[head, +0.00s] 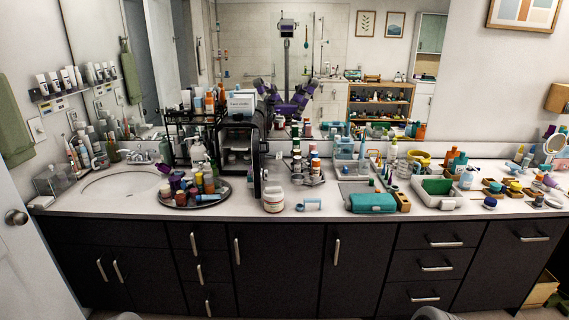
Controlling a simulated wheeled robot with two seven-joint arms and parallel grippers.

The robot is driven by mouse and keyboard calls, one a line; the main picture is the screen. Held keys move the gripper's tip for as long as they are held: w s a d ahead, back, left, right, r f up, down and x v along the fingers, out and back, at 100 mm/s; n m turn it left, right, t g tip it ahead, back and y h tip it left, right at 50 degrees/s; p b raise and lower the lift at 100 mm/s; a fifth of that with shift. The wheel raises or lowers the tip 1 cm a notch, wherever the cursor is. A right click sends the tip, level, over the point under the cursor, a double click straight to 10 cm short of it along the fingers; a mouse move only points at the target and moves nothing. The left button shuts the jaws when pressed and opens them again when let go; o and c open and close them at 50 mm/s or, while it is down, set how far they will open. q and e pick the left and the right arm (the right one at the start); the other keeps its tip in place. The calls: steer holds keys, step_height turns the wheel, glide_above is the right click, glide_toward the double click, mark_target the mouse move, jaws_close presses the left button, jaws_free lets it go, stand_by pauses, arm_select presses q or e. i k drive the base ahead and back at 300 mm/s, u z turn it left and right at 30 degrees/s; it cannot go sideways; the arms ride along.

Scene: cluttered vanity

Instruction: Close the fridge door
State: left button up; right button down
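A small black fridge (236,135) stands on the vanity counter, left of the middle, with a white box on top of it. Its front is open and pale shelves show inside. The fridge door (257,172) stands open on the right side, swung out toward me and seen nearly edge-on. Neither of my grippers shows directly. Only small grey rounded parts of my own body show at the bottom edge. The mirror shows my reflection with purple arms, too small to tell the gripper state.
A white jar (273,200) stands just right of the door's front edge. A round tray (222,198) crowded with small bottles lies in front of the fridge to the left. A sink (112,192) is further left. A teal case (371,203) and much clutter fill the right counter.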

mark_target(256, 140)
steer(key=z, duration=0.45)
steer(key=i, duration=1.5)
steer(key=u, duration=0.85)
steer(key=k, duration=0.5)
steer(key=z, duration=0.35)
steer(key=i, duration=0.65)
steer(key=u, duration=0.15)
